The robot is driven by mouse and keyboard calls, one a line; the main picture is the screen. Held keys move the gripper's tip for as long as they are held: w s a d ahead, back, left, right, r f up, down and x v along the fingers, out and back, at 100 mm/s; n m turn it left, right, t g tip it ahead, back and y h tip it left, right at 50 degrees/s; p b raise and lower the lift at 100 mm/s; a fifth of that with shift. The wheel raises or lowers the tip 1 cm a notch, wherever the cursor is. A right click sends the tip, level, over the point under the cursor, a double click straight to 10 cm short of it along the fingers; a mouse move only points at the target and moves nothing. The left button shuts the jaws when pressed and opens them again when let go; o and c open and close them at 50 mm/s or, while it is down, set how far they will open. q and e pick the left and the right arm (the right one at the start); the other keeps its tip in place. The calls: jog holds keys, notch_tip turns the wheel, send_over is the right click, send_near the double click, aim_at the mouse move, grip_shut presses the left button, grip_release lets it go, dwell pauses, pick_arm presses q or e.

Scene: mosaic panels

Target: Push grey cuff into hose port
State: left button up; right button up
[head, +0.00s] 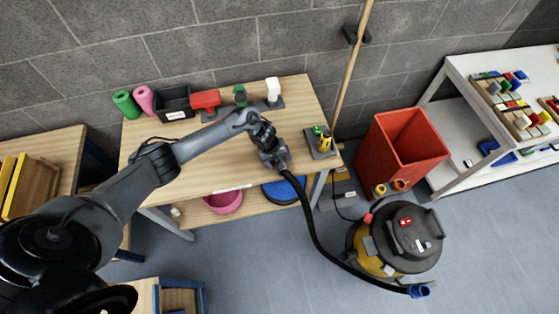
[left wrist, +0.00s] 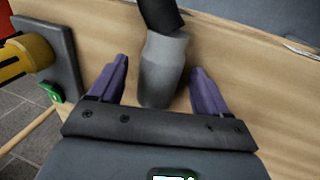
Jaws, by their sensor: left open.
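The grey cuff (left wrist: 163,72) is on the end of the black hose (head: 320,235), over the wooden bench top. In the left wrist view it lies between the two purple fingers of my left gripper (left wrist: 157,88), with a gap on each side. My left gripper (head: 278,160) is open at the bench's front edge in the head view, where it mostly hides the cuff. The hose drops from there to the floor beside the yellow and black vacuum (head: 390,262), ending near a blue fitting (head: 419,290). I cannot make out the hose port's opening. My right gripper is not in view.
A grey plate with a yellow cylindrical part (head: 325,143) stands right of my gripper; the yellow part (left wrist: 25,57) also shows in the left wrist view. A red bin (head: 400,150) stands behind the vacuum. Rolls, a black tray (head: 174,102) and small holders line the bench's back.

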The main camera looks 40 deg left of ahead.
pick_arm(q)
jog(key=shift+c, duration=0.2)
jog(key=c, duration=1.1)
jog(key=shift+c, duration=0.3)
jog(key=shift+r, duration=0.1)
